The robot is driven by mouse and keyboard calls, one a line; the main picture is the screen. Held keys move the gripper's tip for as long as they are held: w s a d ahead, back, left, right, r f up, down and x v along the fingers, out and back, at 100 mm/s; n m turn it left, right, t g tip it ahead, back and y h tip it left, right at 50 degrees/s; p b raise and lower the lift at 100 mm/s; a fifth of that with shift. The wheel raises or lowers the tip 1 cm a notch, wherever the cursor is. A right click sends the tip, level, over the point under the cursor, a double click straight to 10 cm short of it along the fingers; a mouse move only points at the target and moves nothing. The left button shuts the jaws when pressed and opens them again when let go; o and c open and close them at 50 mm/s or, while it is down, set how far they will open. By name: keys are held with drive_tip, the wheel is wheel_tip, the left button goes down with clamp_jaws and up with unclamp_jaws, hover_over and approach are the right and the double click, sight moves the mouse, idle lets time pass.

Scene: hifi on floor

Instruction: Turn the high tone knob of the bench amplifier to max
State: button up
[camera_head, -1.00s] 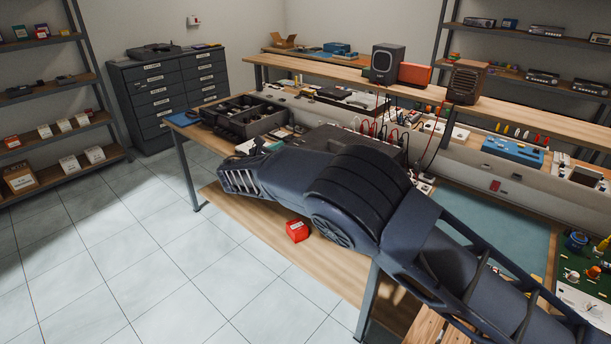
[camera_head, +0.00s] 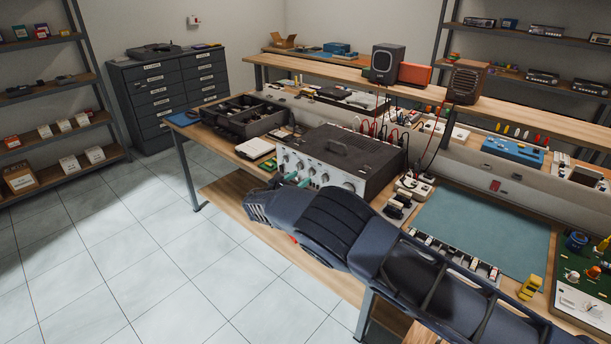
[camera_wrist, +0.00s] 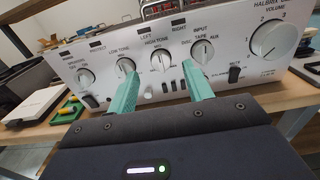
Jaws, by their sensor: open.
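The bench amplifier (camera_head: 345,150) is a dark box with a silver front panel and a row of round silver knobs, standing on the workbench. In the wrist view its panel (camera_wrist: 220,75) fills the upper part. The high tone knob (camera_wrist: 161,61) is near the middle, between the low tone knob (camera_wrist: 125,66) and the input knob (camera_wrist: 203,52). My gripper (camera_wrist: 160,70) is open, with one teal finger on each side of the high tone knob; contact cannot be told. The teal fingers (camera_head: 300,179) also show before the panel in the head view.
The large volume knob (camera_wrist: 269,39) is at the panel's right. A white box-like device (camera_head: 255,148) and a dark organiser tray (camera_head: 243,117) are left of the amplifier. Cables rise behind it. A teal mat (camera_head: 485,225) lies to its right. Open floor is at the left.

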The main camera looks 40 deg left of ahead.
sight(308, 172)
drive_tip(key=shift+w, duration=2.05)
drive_tip(key=c, duration=1)
